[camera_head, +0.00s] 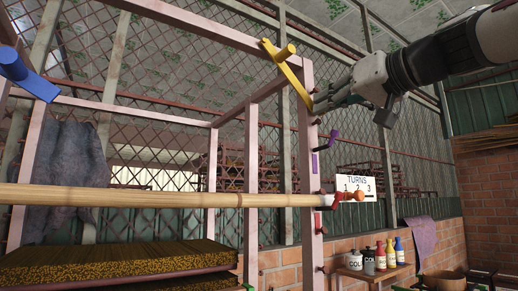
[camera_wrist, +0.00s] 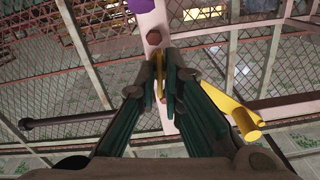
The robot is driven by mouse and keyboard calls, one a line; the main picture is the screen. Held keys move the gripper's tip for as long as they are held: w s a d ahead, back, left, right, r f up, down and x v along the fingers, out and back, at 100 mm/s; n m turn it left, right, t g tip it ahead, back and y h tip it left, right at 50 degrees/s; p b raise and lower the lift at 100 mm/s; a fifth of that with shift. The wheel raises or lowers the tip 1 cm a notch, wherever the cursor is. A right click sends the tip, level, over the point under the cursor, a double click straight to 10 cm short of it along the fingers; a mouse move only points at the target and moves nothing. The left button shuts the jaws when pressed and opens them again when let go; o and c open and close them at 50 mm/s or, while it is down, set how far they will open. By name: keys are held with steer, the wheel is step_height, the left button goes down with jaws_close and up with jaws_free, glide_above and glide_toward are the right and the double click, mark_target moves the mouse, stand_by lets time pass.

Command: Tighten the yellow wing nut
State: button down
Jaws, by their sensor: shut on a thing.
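In the wrist view, my gripper (camera_wrist: 161,64) is closed on a thin yellow piece (camera_wrist: 160,80), which appears to be the yellow wing nut. It lies against the pink post, and the fingers cover much of it. A yellow crank arm with a round knob (camera_wrist: 244,122) shows just right of the fingers. In the head view, the same yellow crank (camera_head: 287,68) slants across the top of the pink post (camera_head: 308,160). My gripper (camera_head: 322,104) reaches in from the right, its tips at the post near the crank's lower end. The wing nut cannot be made out there.
A purple crank (camera_head: 333,138) sits lower on the post, with a red crank (camera_head: 335,201) below it. A white "TURNS" sign (camera_head: 354,183) stands right of the post. A blue crank (camera_head: 30,76) is at far left. A long wooden pole (camera_head: 150,197) crosses the frame below.

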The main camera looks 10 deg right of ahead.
steer(key=m, duration=0.3)
steer(key=shift+m, duration=0.4)
steer(key=m+p, duration=0.1)
steer(key=m, duration=0.2)
steer(key=shift+m, duration=0.3)
steer(key=m+p, duration=0.2)
steer(key=m, duration=0.3)
steer(key=shift+m+p, duration=0.6)
steer(key=shift+m, duration=0.8)
steer(key=shift+f, duration=0.1)
steer(key=c, duration=1.7)
jaws_free()
